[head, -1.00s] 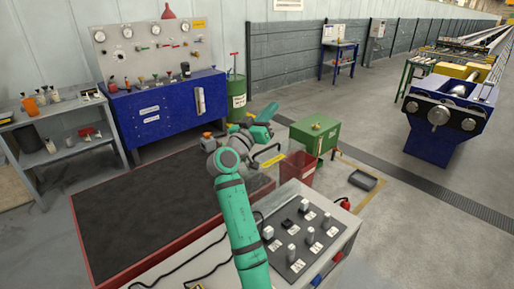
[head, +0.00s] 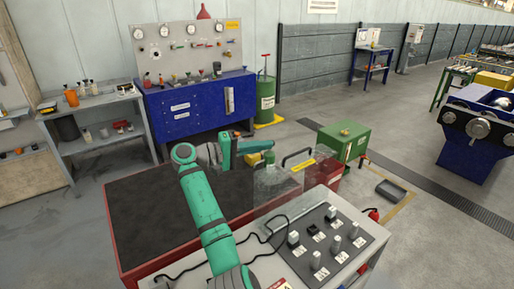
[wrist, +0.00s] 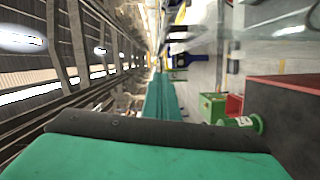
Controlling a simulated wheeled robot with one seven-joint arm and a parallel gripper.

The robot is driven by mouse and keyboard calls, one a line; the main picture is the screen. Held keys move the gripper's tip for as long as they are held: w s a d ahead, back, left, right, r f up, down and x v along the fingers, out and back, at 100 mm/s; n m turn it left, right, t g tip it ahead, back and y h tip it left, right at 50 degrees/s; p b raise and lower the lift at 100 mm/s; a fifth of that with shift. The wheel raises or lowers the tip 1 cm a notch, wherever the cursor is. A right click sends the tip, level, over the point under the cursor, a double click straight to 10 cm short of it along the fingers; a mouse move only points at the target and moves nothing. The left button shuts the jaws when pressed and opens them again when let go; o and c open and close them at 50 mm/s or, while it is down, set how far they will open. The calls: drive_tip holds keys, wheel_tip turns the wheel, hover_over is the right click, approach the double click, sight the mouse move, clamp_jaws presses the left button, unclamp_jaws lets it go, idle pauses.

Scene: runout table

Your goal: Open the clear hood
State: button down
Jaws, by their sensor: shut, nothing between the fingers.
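The clear hood (head: 275,190) is a see-through cover on the right end of the red-edged bench in the head view. It looks lowered. A black bar handle (head: 297,155) and a yellow label (head: 301,165) show at its far right. A green-topped thing (head: 268,158) shows at the hood; whether it is inside or behind is unclear. My gripper (head: 255,145) is behind and above the hood, left of the handle, apart from it. It is small and partly hidden by my arm, but looks shut and empty. The hood cannot be made out surely in the wrist view.
A control panel (head: 325,240) with knobs and a loose black cable stands in front. The dark bench top (head: 160,215) is bare. Behind are a blue cabinet (head: 195,120), a green drum (head: 265,95) and a green box (head: 343,143).

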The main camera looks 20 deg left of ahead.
drive_tip(key=shift+w+d+f, duration=0.2)
drive_tip(key=shift+w+d, duration=0.1)
drive_tip(key=shift+d, duration=1)
drive_tip(key=shift+w+d+f, duration=0.15)
drive_tip(key=shift+w+d, duration=0.15)
drive_tip(key=shift+d, duration=1)
drive_tip(key=shift+w+d+f, duration=0.2)
drive_tip(key=shift+w+d, duration=0.1)
drive_tip(key=shift+d, duration=1)
